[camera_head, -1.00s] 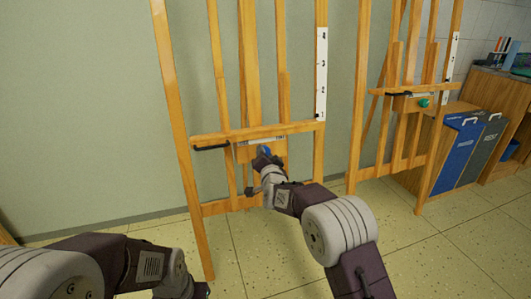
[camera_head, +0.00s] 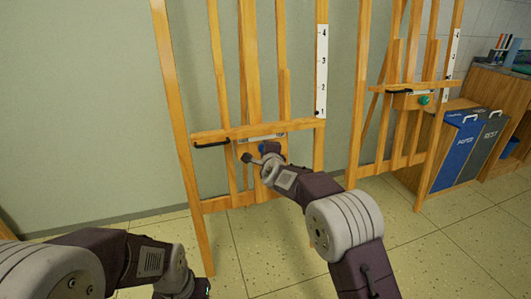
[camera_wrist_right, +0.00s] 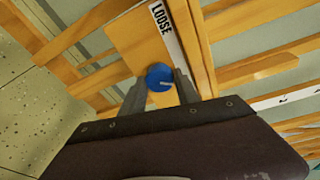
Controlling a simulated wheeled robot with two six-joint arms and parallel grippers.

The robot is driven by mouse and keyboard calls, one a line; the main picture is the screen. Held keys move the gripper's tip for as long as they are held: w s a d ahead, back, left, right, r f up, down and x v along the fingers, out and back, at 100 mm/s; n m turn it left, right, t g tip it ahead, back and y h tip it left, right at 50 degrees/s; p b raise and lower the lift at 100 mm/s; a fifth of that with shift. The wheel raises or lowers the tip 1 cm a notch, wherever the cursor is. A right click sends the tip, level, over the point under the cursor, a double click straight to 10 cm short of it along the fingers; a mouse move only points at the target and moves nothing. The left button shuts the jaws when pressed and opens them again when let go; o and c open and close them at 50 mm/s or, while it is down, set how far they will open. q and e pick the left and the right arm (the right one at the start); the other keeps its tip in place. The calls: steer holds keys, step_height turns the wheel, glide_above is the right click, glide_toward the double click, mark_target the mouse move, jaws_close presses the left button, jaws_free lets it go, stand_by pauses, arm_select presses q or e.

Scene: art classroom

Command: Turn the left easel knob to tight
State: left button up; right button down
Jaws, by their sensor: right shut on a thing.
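The left easel (camera_head: 175,100) stands upright in front of the wall. Its blue knob (camera_wrist_right: 159,77) sits on a wooden block (camera_wrist_right: 138,42) beneath a white label strip, where the word LOOSE is readable. A short pale mark on the knob points right in the right wrist view. My right gripper (camera_wrist_right: 160,84) is shut on the knob, one finger on each side. In the head view, the right gripper (camera_head: 262,155) is at the block and mostly hides the knob. My left gripper (camera_head: 203,290) is cut off at the bottom edge, away from the easel; its fingers are unclear.
A second easel (camera_head: 360,100) with a green knob (camera_head: 424,100) stands to the right. Blue (camera_head: 458,150) and grey (camera_head: 487,150) bins stand beside a wooden cabinet (camera_head: 510,90). A black handle (camera_head: 212,144) sticks out left of the block. The floor in front is clear.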

steer(key=m+b, duration=0.1)
steer(key=m, duration=0.3)
steer(key=shift+d+g+y, duration=0.1)
steer(key=shift+g+y, duration=0.2)
steer(key=shift+y, duration=0.1)
steer(key=shift+m, duration=0.3)
steer(key=c, duration=0.9)
jaws_free()
steer(key=b+v, duration=0.2)
steer(key=v, duration=0.7)
